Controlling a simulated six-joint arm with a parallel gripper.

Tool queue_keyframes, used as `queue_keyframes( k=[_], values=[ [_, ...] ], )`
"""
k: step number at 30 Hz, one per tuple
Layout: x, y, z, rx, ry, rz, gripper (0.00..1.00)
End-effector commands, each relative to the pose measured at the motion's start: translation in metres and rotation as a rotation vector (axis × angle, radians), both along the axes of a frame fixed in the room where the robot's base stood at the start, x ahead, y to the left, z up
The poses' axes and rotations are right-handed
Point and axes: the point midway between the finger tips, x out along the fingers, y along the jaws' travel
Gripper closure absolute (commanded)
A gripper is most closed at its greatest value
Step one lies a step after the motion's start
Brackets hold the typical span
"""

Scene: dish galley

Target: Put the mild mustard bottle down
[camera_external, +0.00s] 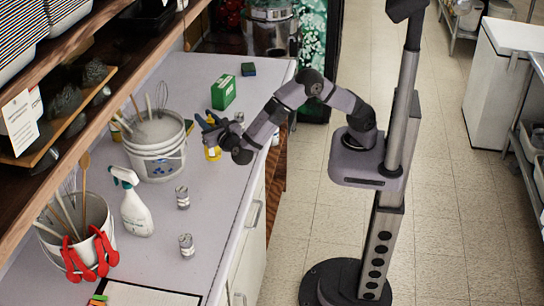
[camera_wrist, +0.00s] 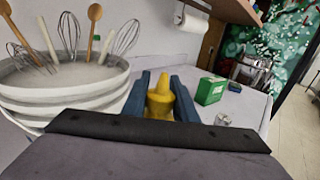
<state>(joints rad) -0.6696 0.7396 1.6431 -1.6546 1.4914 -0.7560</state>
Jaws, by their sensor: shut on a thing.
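The mild mustard bottle is yellow with a pointed nozzle. In the wrist view the bottle (camera_wrist: 160,98) stands upright between the two blue fingers of my gripper (camera_wrist: 161,90), which is shut on it. In the external view the bottle (camera_external: 213,154) shows below my gripper (camera_external: 209,124), over the grey counter (camera_external: 215,215) near the white bucket. The bottle's lower part is hidden in the wrist view, and I cannot tell whether its base touches the counter.
A white bucket with utensils (camera_external: 157,155) stands left of my gripper. A green box (camera_external: 223,92) stands behind it. A spray bottle (camera_external: 135,205), two small cans (camera_external: 183,197) and a bucket with red-handled tools (camera_external: 75,240) stand nearer. The counter's right edge is close. Some counter between is clear.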

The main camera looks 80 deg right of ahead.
Motion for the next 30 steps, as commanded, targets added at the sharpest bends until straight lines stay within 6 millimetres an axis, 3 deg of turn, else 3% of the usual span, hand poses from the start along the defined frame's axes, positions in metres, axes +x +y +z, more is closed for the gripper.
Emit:
queue_keyframes(
  k=[5,15,29,30],
  values=[
    [0.0,0.0,-0.002,0.0,-0.003,0.0,1.0],
    [0.0,0.0,-0.035,-0.001,-0.001,0.001,1.0],
    [0.0,0.0,-0.042,0.0,-0.003,0.0,1.0],
    [0.0,0.0,-0.042,0.001,-0.001,0.0,0.65]
  ],
)
